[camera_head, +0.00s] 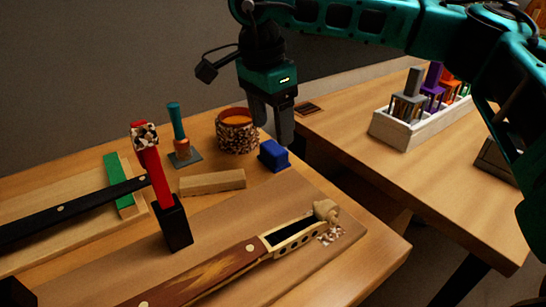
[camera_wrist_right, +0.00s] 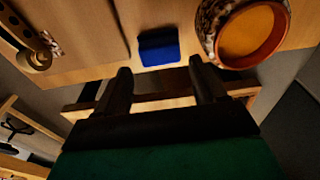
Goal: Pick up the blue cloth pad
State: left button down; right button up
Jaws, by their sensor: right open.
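The blue cloth pad (camera_head: 273,155) is a small blue block-like piece lying on the wooden bench near its right edge, beside a speckled round pot. In the right wrist view the pad (camera_wrist_right: 159,50) lies ahead of the fingertips, between their lines. My right gripper (camera_head: 272,130) points down above and just behind the pad in the head view. Its two fingers stand apart and hold nothing in the wrist view (camera_wrist_right: 163,78). I cannot tell the exact height gap to the pad. My left gripper is not in view.
The speckled pot (camera_head: 237,137) stands close left of the pad. A wooden block (camera_head: 212,182), a red-handled tool in a black holder (camera_head: 175,225) and a violin neck (camera_head: 225,265) are nearby. A gap separates this bench from the right table (camera_head: 440,170), which bears a white tool rack (camera_head: 408,132).

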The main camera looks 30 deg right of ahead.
aim_at(274, 147)
jog(key=f, duration=0.2)
jog(key=f+b, duration=0.1)
jog(key=f, duration=0.3)
jog(key=shift+d, duration=0.3)
jog(key=shift+r, duration=0.1)
jog(key=c, duration=0.7)
notch_tip(274, 147, up, 9)
jog(key=shift+p, duration=0.85)
jog(key=shift+r, duration=0.5)
